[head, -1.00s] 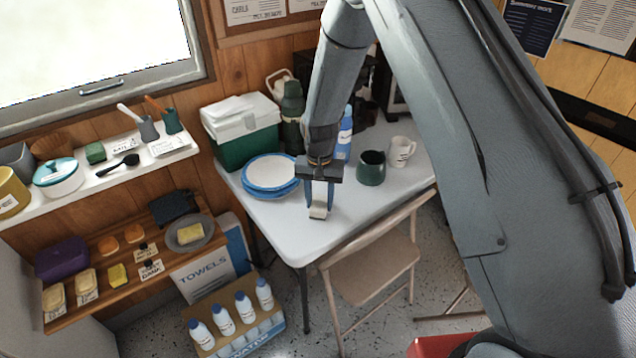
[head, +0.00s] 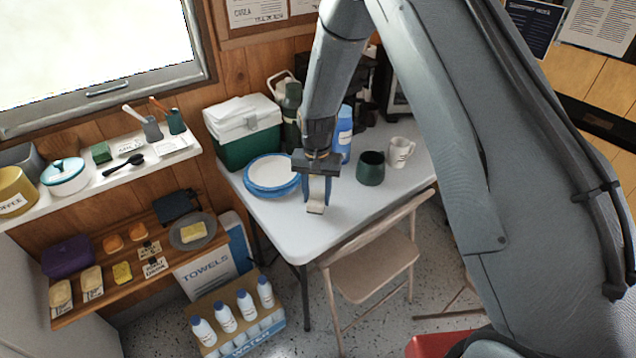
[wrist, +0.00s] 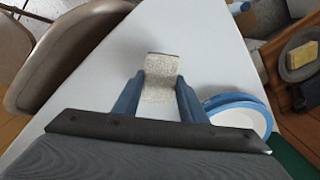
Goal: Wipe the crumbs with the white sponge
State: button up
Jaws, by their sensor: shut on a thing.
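My gripper (head: 316,200) is over the near part of the white table (head: 345,225), its fingers pointing down. It is shut on a whitish sponge (head: 315,208), held between the blue fingertips. The wrist view shows the sponge (wrist: 160,80) as a pale speckled block with a darker far edge, between the two fingers (wrist: 158,92). It is at or close to the tabletop; I cannot tell whether it touches. I cannot make out any crumbs in either view.
Blue-rimmed plates (head: 271,175) lie left of my gripper. A green mug (head: 371,168), a white mug (head: 399,152) and a blue bottle (head: 343,135) stand to the right and behind. A green-and-white cooler (head: 243,130) is at the back left. A folding chair (head: 372,265) stands at the front edge.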

jog(key=shift+r+p, duration=1.3)
jog(key=shift+r, duration=1.25)
